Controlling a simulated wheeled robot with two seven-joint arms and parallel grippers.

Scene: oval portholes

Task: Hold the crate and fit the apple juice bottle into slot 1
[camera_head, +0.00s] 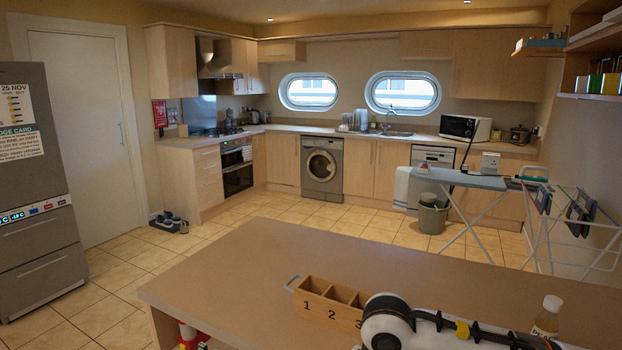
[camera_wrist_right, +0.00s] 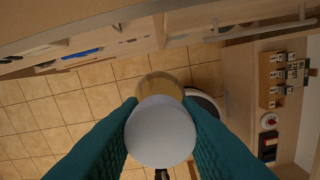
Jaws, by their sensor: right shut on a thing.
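The wooden crate (camera_head: 318,305) sits on the near table, with slots numbered 1, 2 and 3 from left to right. Slots 1 and 2 look empty; my arm hides part of the slot 3 end. A pale handle sticks out at the crate's left end. In the right wrist view my right gripper (camera_wrist_right: 160,125) has its teal fingers shut on a bottle (camera_wrist_right: 161,132) with a round white cap and a clear amber body behind it. Its label is hidden, so I cannot read whether it is apple juice. My left gripper is in neither view.
Another bottle (camera_head: 547,317) with a cream cap stands at the table's right; its label starts "PEA". My white and black arm crosses the table's front right. The tabletop (camera_head: 230,270) left of the crate is clear. An ironing board (camera_head: 460,180) stands beyond.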

